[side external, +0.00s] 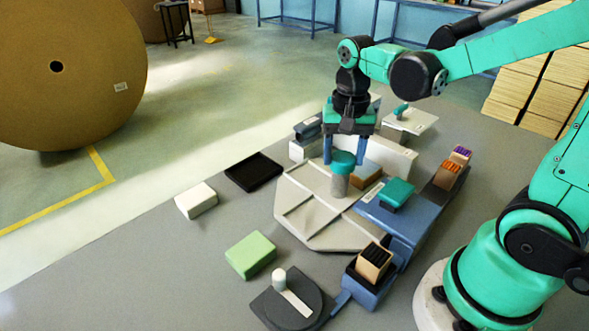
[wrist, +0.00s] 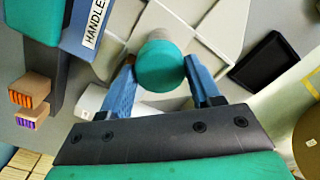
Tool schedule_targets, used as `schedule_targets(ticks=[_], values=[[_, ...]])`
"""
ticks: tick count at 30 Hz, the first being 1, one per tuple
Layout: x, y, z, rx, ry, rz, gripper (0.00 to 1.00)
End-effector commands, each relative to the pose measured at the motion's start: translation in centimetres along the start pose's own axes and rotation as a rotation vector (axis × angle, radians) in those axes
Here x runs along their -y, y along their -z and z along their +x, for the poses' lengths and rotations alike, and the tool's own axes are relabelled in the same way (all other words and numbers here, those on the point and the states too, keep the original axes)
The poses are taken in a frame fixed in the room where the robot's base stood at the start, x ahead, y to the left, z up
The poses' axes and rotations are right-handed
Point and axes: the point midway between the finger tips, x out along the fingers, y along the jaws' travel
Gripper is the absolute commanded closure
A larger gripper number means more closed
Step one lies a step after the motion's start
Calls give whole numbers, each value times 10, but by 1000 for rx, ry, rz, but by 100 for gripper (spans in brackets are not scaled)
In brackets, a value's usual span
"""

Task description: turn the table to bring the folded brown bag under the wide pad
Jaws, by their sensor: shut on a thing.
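The table (side external: 300,188) is a pale, many-sided turntable with raised dividers. A grey post with a teal cap (side external: 342,162) stands up from it, and the cap also shows in the wrist view (wrist: 160,66). My gripper (side external: 345,160) points down and is shut on this capped post, with one blue finger on each side. The folded brown bag (side external: 367,174) lies on the table just right of the post, partly hidden. The wide pad, a teal block (side external: 398,190), is over the blue stand to the right of the bag, apart from it.
A blue stand (side external: 415,218) borders the table at right. A box of black items (side external: 374,262), a green block (side external: 250,254), a black disc (side external: 275,305), a white block (side external: 196,200) and a black tray (side external: 254,171) lie around it. The front left floor is clear.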

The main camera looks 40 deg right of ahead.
Motion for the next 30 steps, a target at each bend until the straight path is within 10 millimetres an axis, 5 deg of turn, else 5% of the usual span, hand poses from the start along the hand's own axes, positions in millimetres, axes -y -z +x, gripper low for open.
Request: schedule_targets(ticks=[30], values=[[0, 0, 0, 2, -1, 476, 100]])
